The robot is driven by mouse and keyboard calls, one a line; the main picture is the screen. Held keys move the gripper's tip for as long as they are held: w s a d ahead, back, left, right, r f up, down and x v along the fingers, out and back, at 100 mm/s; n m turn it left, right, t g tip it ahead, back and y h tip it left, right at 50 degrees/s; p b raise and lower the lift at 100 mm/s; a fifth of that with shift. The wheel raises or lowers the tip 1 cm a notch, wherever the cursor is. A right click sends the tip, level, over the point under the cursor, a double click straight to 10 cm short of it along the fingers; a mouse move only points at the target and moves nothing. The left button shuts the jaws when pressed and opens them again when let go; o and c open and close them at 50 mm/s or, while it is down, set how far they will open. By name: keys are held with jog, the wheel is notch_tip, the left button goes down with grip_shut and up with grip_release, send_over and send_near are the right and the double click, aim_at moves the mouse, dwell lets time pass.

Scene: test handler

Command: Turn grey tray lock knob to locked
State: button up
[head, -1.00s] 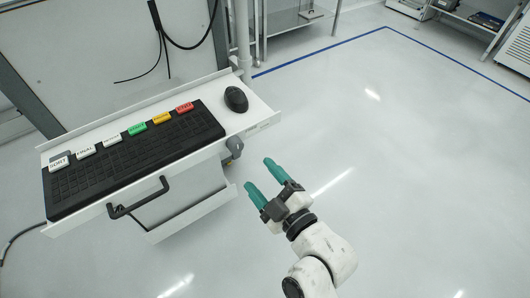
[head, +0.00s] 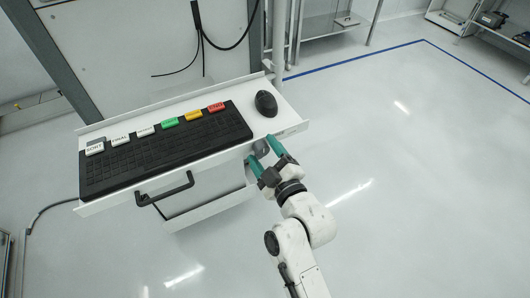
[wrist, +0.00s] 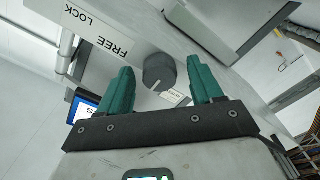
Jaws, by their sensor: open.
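The grey lock knob (wrist: 158,69) shows in the wrist view below the tray edge, which carries the words FREE and LOCK. It lies between the two green fingers of my gripper (wrist: 161,66), with a gap visible on each side. In the head view the knob (head: 261,147) is partly hidden behind my fingers under the tray's right end. My gripper (head: 264,152) is open there, its fingers pointing toward the knob. Which word the knob points to cannot be told. The keyboard tray (head: 291,116) is white.
On the tray are a black keyboard (head: 150,158) with several coloured labels and a black mouse (head: 266,103). A black handle (head: 165,190) sticks out from the tray front. A small pale label (wrist: 174,97) is near the knob. The floor to the right is clear.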

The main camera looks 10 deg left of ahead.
jog(key=c, duration=1.1)
jog(key=m, duration=0.4)
jog(key=shift+m, duration=0.4)
jog(key=m+p, duration=0.1)
jog(key=m, duration=0.3)
jog(key=shift+m, duration=0.3)
jog(key=m+p, duration=0.2)
jog(key=m, duration=0.2)
jog(key=shift+m, duration=0.3)
jog(key=shift+m+p, duration=0.55)
jog(key=shift+m, duration=1.35)
